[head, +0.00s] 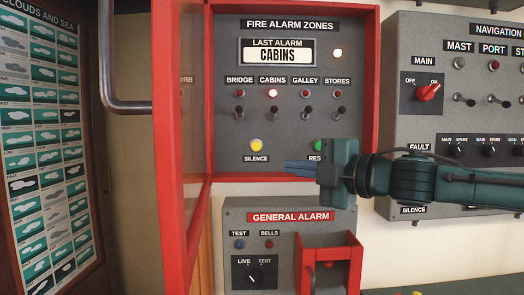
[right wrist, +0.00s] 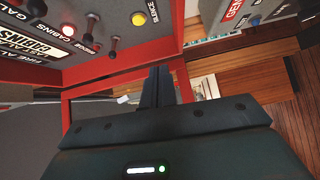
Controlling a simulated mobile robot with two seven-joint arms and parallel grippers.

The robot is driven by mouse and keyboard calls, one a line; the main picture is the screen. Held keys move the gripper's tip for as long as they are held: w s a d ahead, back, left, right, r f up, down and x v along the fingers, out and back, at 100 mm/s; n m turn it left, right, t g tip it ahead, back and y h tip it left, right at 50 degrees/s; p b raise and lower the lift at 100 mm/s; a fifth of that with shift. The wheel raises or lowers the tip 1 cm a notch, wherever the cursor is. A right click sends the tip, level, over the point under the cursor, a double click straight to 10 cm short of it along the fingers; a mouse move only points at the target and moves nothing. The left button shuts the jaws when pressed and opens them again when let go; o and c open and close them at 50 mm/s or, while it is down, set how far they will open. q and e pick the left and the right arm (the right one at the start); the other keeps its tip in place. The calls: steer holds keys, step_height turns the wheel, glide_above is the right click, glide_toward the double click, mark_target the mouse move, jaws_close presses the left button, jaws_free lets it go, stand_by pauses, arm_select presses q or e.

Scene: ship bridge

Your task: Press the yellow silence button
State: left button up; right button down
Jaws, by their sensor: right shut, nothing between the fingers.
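The yellow silence button (head: 256,145) is on the lower left of the grey fire alarm panel (head: 230,105), above the SILENCE label. It also shows in the right wrist view (right wrist: 138,18), near the top. My right gripper (head: 287,167) comes in from the right in the head view, with its blue fingers pointing left. The fingertips are to the right of and a little below the button, apart from it in the picture. In the right wrist view the fingers (right wrist: 157,88) are together and empty. My left gripper is in neither view.
The panel's red-framed door (head: 170,130) stands open on the left. A green reset button (head: 319,145) is partly behind my right gripper. The general alarm box (head: 235,215) is below, with a red guard (head: 329,240). The navigation panel (head: 425,45) is at the right. CABINS and another lamp are lit.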

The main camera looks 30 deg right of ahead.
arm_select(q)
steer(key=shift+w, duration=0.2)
arm_select(e)
steer(key=shift+s+d+r+t+h, duration=0.2)
steer(key=shift+s+r, duration=0.1)
steer(key=shift+r, duration=0.3)
steer(key=shift+s+d+r+t+h, duration=0.1)
steer(key=shift+s+d+r, duration=0.15)
steer(key=shift+r, duration=0.35)
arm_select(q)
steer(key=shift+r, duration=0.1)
arm_select(e)
steer(key=p, duration=0.1)
glide_toward(256, 146)
steer(key=shift+w+a, duration=1.3)
steer(key=shift+a, duration=0.8)
steer(key=shift+w+d+f+p, duration=0.1)
steer(key=shift+w+d+p, duration=0.15)
steer(key=shift+w, duration=0.35)
steer(key=shift+w+d+p, duration=0.1)
steer(key=shift+w+d, duration=0.25)
steer(key=shift+w, duration=0.3)
steer(key=shift+w+d, duration=0.35)
steer(key=shift+w, duration=0.2)
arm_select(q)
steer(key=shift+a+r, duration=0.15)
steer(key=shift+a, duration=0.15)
